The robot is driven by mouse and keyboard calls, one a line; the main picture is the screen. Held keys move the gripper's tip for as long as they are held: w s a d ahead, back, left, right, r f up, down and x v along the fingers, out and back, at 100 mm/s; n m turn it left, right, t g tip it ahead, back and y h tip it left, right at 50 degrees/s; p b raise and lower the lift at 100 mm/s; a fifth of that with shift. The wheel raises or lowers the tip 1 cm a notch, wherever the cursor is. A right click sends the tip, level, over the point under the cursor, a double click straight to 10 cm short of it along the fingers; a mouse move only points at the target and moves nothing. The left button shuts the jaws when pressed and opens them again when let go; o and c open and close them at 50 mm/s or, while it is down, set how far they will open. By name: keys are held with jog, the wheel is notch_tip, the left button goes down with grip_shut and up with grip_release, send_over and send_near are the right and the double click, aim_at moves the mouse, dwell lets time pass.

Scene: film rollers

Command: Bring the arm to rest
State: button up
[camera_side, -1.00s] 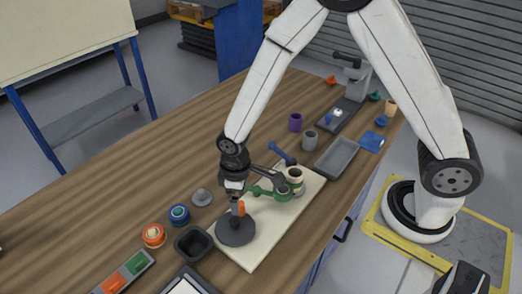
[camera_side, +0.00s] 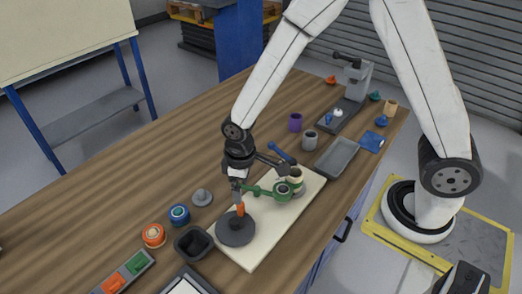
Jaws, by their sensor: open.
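My gripper (camera_side: 262,180) is at the end of my white arm, above the near half of a cream board (camera_side: 291,212) on the wooden table. It is open, with its dark fingers spread apart, and I see nothing held in it. Below it a green arm-shaped part (camera_side: 265,192) lies on the board, with a cream roller (camera_side: 295,175) at its right end. A round dark base (camera_side: 235,230) with an orange upright piece (camera_side: 240,209) stands at the board's left end, just below the left finger. Whether that finger touches the orange piece is not clear.
A blue-handled tool (camera_side: 281,153) lies by the board's back edge. A grey tray (camera_side: 337,157), cups (camera_side: 310,140) and a grey press (camera_side: 356,80) stand to the right. A dark bowl (camera_side: 193,243) and round pieces (camera_side: 179,216) stand left.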

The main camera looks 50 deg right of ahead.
jog(key=s+d+r+m+t, duration=0.2)
jog(key=s+d+r+m, duration=0.3)
jog(key=d, duration=0.5)
jog(key=shift+s+d+r+m, duration=0.35)
jog(key=shift+s+r, duration=0.7)
jog(key=shift+r, duration=0.45)
